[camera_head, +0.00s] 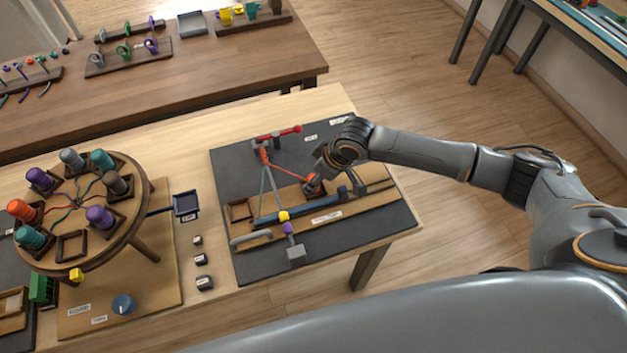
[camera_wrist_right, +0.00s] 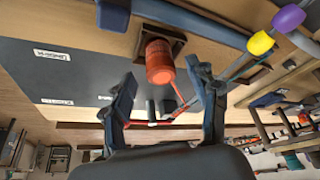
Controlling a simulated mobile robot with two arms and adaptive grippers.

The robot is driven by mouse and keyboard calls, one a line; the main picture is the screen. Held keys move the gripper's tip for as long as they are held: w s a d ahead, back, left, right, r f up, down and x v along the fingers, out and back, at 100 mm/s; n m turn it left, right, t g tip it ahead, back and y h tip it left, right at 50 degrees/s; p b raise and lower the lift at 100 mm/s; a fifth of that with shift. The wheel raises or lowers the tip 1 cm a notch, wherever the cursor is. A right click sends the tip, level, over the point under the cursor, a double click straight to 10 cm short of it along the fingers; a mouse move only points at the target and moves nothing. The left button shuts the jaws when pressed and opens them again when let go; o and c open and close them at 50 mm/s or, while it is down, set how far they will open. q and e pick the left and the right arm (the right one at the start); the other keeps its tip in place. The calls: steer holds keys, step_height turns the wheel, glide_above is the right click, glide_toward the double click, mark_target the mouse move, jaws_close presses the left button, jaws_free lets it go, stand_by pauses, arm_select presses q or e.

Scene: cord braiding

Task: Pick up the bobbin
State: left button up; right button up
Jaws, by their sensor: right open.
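A red-orange bobbin (camera_wrist_right: 160,60) stands in a small dark square holder on the board in the right wrist view. In the head view the bobbin (camera_head: 312,184) is partly hidden by my right gripper (camera_head: 318,172). A red cord runs from it to the post at the back of the board. In the wrist view my right gripper (camera_wrist_right: 161,78) is open, its fingertips to either side of the bobbin, with gaps visible. I cannot tell how deep the bobbin is between them. My left gripper is not in view.
The dark board (camera_head: 225,190) also carries an empty square holder (camera_head: 238,210), a blue bar, a grey handle and yellow and purple beads (camera_head: 284,216). A round braiding stand (camera_head: 135,225) with several coloured bobbins is at left. Another wooden table (camera_head: 200,70) stands behind.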

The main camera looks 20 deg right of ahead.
steer(key=shift+x, duration=1.45)
steer(key=shift+s, duration=0.1)
steer(key=shift+c, duration=0.5)
jaws_close()
